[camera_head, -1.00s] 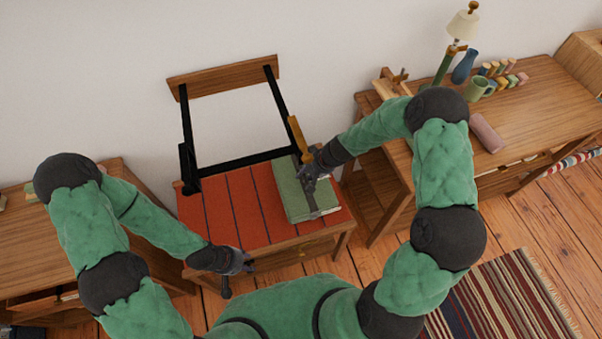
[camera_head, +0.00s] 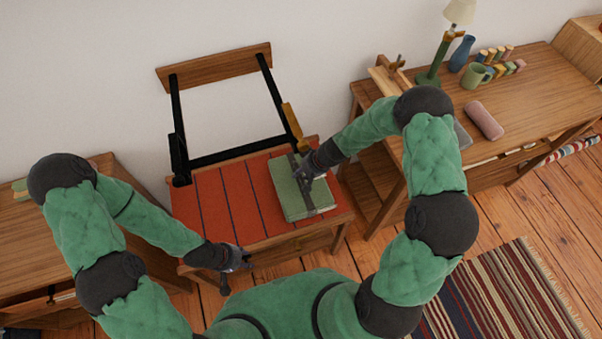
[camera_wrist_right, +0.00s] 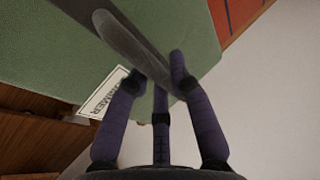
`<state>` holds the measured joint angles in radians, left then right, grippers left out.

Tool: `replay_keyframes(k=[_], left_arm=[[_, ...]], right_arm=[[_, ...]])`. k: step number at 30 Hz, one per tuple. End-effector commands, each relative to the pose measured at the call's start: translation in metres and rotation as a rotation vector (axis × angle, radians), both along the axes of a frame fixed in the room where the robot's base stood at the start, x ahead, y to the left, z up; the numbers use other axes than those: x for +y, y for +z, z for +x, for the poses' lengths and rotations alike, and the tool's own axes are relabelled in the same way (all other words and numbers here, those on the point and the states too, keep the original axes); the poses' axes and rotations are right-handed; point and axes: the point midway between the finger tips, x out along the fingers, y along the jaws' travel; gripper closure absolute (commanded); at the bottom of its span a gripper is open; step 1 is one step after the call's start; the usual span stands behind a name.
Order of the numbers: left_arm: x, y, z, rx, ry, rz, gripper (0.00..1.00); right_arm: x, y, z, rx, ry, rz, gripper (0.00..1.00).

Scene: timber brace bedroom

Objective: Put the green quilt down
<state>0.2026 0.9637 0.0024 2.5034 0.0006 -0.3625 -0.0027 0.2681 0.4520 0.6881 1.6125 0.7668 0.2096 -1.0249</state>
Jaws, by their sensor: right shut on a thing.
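The green quilt (camera_head: 285,193) is a folded bundle with a dark grey strap across it. It is over the right part of the red slatted seat (camera_head: 225,205) of a wooden chair; I cannot tell whether it fully rests there. My right gripper (camera_head: 305,178) is shut on the quilt's strap. In the right wrist view the fingers (camera_wrist_right: 160,85) close around the strap, beside the green quilt (camera_wrist_right: 50,45) and its white label (camera_wrist_right: 103,95). My left gripper (camera_head: 240,265) is near the seat's front edge, apart from the quilt; its fingers are too small to read.
The chair's backrest (camera_head: 215,67) stands toward the wall. A right desk (camera_head: 540,95) holds a lamp (camera_head: 460,12), a blue vase (camera_head: 462,53), a green mug (camera_head: 476,75) and a pink roll (camera_head: 484,120). A left desk (camera_head: 35,240) flanks the chair. The left seat half is clear.

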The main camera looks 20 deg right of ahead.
Motion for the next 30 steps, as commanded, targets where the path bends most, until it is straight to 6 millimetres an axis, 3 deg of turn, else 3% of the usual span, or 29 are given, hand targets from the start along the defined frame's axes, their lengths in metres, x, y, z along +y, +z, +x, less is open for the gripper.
replay_keyframes(k=[3, 4, 6, 20, 30], left_arm=[[0.000, -0.004, 0.000, 0.000, 0.000, 0.000, 0.60], [0.000, -0.003, 0.000, 0.000, 0.000, 0.000, 0.60], [0.000, -0.003, 0.000, 0.000, 0.000, 0.000, 0.60], [0.000, 0.003, 0.000, 0.000, 0.000, 0.000, 0.60], [0.000, 0.030, 0.000, 0.000, 0.000, 0.000, 0.60]], right_arm=[[0.000, -0.002, 0.002, -0.004, 0.001, 0.000, 1.00], [0.000, -0.003, 0.000, 0.001, 0.001, 0.000, 0.73], [0.000, -0.002, 0.000, 0.001, 0.001, 0.000, 0.54], [-0.001, 0.003, 0.000, 0.000, -0.001, 0.000, 0.54], [-0.027, 0.061, -0.017, -0.002, -0.001, -0.001, 0.54]])
